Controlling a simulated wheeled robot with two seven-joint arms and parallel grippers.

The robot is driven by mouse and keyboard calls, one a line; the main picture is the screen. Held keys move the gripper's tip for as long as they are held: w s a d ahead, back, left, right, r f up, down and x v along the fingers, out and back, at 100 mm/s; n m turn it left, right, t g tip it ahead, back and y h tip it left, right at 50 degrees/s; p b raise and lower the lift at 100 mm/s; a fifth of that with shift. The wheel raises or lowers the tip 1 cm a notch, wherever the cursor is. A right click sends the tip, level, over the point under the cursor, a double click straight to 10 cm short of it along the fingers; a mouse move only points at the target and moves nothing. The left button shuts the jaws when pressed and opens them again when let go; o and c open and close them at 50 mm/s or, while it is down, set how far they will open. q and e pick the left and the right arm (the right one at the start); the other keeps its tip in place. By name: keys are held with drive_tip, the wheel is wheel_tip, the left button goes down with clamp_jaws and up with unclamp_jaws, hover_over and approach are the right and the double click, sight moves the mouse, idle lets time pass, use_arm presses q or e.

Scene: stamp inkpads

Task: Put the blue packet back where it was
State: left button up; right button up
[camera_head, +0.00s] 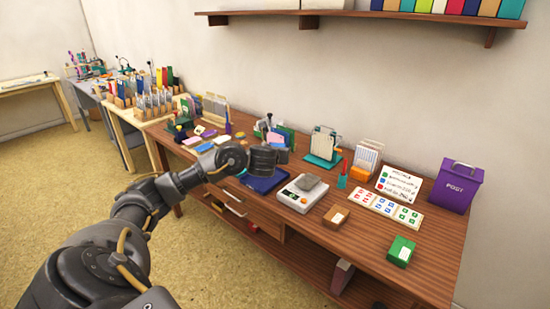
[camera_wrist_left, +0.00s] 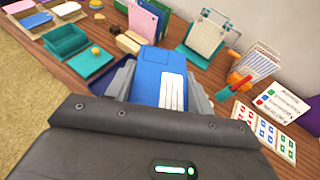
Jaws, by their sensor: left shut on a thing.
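The blue packet (camera_wrist_left: 152,82), with a white label, sits between the fingers of my left gripper (camera_wrist_left: 160,92) in the left wrist view. The gripper is shut on it. In the head view my left gripper (camera_head: 276,155) is above the dark blue tray (camera_head: 264,184), and the packet is mostly hidden there. The tray's blue edge (camera_wrist_left: 104,84) shows behind the left finger in the wrist view. A brown packet (camera_head: 336,217) and a green packet (camera_head: 400,251) lie on the table's front right. My right gripper is not in view.
A stamped chart (camera_head: 385,206) and a purple POST box (camera_head: 457,187) are at the right. Card racks (camera_head: 366,158) line the back. The wooden table (camera_head: 360,240) is bare between the packets.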

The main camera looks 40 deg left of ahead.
use_arm(q)
drive_tip(key=a+f+n+g+y, duration=0.1)
drive_tip(key=a+f, duration=0.2)
drive_tip(key=s+a+f+n+g+y, duration=0.1)
drive_tip(key=a+f+n+y, duration=0.1)
drive_tip(key=a+f, duration=0.2)
drive_tip(key=a+f+n+g+y, duration=0.1)
drive_tip(key=a+f+n+g, duration=0.1)
drive_tip(key=a+f, duration=0.1)
drive_tip(key=shift+s+a+f, duration=0.2)
drive_tip(key=shift+a+f, duration=0.2)
drive_tip(key=shift+a, duration=0.05)
drive_tip(key=d+r+m+t+h, duration=0.3)
drive_tip(key=d+r, duration=0.1)
drive_tip(key=d, duration=0.9)
drive_tip(key=d+r+m+t+h, duration=0.2)
drive_tip(key=d+r+m+h, duration=0.15)
drive_tip(key=d, duration=1.05)
drive_tip(key=s+d+r+m+h, duration=0.2)
drive_tip(key=s+d+r, duration=0.1)
drive_tip(key=d+r, duration=0.2)
drive_tip(key=s+d+r+m+t+h, duration=0.1)
drive_tip(key=s+d+r+m+h, duration=0.1)
drive_tip(key=d+r, duration=0.3)
drive_tip(key=s+d, duration=0.1)
drive_tip(key=d, duration=0.3)
drive_tip(key=shift+s+d+m, duration=0.25)
drive_tip(key=shift+d+m, duration=0.05)
drive_tip(key=shift+m, duration=0.05)
